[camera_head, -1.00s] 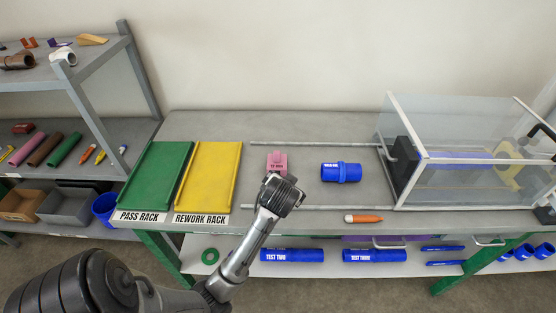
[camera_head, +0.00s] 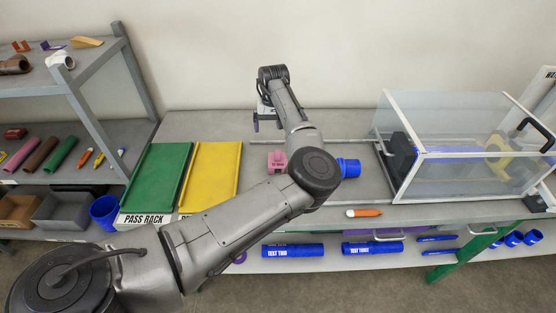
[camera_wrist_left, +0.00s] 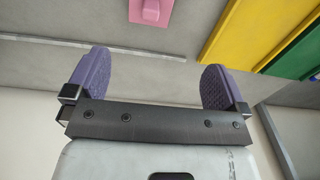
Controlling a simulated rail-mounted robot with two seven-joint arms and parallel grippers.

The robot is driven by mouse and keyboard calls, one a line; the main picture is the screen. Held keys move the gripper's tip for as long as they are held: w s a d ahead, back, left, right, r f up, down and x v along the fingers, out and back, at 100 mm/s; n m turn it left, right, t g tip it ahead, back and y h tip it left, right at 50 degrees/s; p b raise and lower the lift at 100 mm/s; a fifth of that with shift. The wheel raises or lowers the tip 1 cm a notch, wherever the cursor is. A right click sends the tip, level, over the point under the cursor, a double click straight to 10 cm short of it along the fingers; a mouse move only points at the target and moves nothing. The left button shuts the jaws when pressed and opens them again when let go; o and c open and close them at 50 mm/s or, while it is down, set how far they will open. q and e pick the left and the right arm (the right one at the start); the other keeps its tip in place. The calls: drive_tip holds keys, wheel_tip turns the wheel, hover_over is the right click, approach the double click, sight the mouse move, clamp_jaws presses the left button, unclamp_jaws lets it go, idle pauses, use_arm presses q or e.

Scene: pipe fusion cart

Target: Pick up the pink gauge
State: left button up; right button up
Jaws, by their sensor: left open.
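The pink gauge (camera_head: 276,162) stands on the grey table, right of the yellow tray, with its right part close behind my left arm in the head view. My left gripper (camera_head: 256,121) is beyond the gauge, toward the wall, and above the table. In the left wrist view the gripper (camera_wrist_left: 155,78) is open, with two purple fingers wide apart and nothing between them. The gauge (camera_wrist_left: 151,11) shows there at the top edge, cut off, beyond the fingertips and apart from them. My right gripper is in neither view.
A blue coupling (camera_head: 348,168) lies right of the gauge, partly hidden by my arm. The green tray (camera_head: 157,180) and yellow tray (camera_head: 211,170) lie left. An orange marker (camera_head: 364,213) lies near the front edge. A clear-walled box (camera_head: 460,175) stands right.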

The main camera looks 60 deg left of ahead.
sight(278, 150)
use_arm(q)
drive_tip(key=f, duration=0.2)
drive_tip(key=f+b, duration=0.1)
drive_tip(key=f, duration=0.5)
drive_tip(key=shift+w+d+f, duration=0.15)
drive_tip(key=shift+w+d, duration=0.1)
drive_tip(key=f, duration=0.2)
drive_tip(key=f+b, duration=0.1)
drive_tip(key=shift+w+d+f, duration=0.2)
drive_tip(key=shift+d+f, duration=0.15)
drive_tip(key=shift+d, duration=0.05)
drive_tip(key=shift+f, duration=0.75)
drive_tip(key=shift+c, duration=0.3)
drive_tip(key=c, duration=0.9)
